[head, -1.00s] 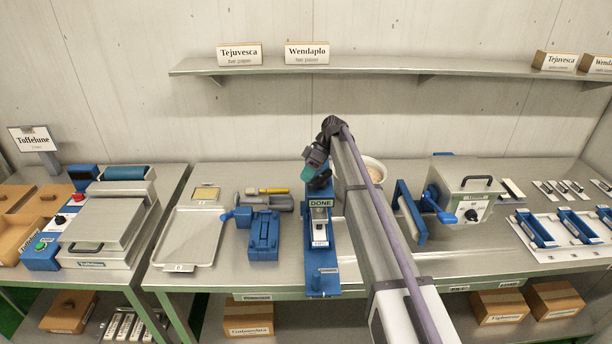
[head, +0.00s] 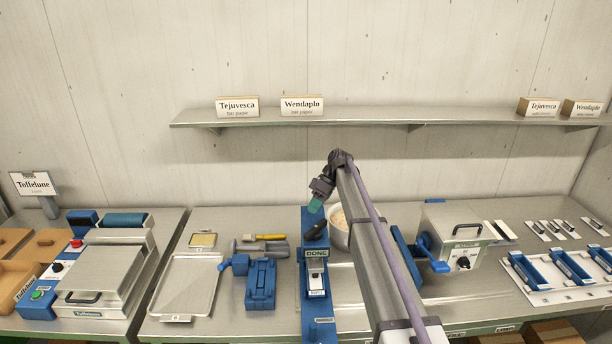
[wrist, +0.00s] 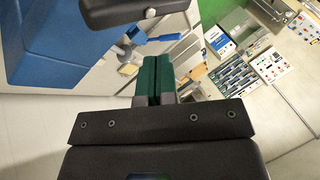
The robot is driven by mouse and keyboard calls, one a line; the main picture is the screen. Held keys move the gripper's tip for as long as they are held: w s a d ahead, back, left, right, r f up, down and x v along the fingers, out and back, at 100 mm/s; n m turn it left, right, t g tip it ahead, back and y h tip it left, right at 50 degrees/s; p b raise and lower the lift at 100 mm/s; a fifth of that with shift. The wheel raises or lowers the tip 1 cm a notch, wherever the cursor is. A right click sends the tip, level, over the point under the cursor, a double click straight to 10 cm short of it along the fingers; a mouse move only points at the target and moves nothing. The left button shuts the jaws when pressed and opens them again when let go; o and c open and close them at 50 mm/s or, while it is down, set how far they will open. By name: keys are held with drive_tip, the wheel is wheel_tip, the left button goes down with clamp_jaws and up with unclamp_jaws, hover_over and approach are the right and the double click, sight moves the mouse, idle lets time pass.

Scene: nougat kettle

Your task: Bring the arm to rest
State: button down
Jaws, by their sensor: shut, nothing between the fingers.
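My gripper (head: 314,205) hangs at the end of my arm, above the back part of the blue stand with the DONE sign (head: 316,254). In the wrist view the two green fingers of my gripper (wrist: 154,72) are pressed together with nothing between them. A dark knob or handle (head: 315,231) on the blue stand is just below the fingers in the head view; I cannot tell the exact gap. My arm reaches in from the lower right over the bench.
A pale bowl (head: 339,228) stands right behind my arm. A steel box with a blue crank (head: 461,236) is to the right, a blue press (head: 261,284) and a metal tray (head: 187,285) to the left.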

drive_tip(key=s+d+f+m+t+h+b, duration=0.1)
drive_tip(key=s+d+f+m+b, duration=0.3)
drive_tip(key=s, duration=0.9)
drive_tip(key=s+d+f+m+t+h+b, duration=0.1)
drive_tip(key=s+d+f+m+h+b, duration=0.2)
drive_tip(key=s+f, duration=0.5)
drive_tip(key=s+d+f+m+t+h+b, duration=0.2)
drive_tip(key=s+d+f+m+b, duration=0.2)
drive_tip(key=s, duration=1.5)
wheel_tip(320, 180, down, 2)
drive_tip(key=m+b, duration=0.3)
drive_tip(key=b, duration=0.1)
drive_tip(key=shift+s+d+f, duration=0.15)
drive_tip(key=shift+s+d, duration=0.2)
drive_tip(key=shift+d, duration=0.05)
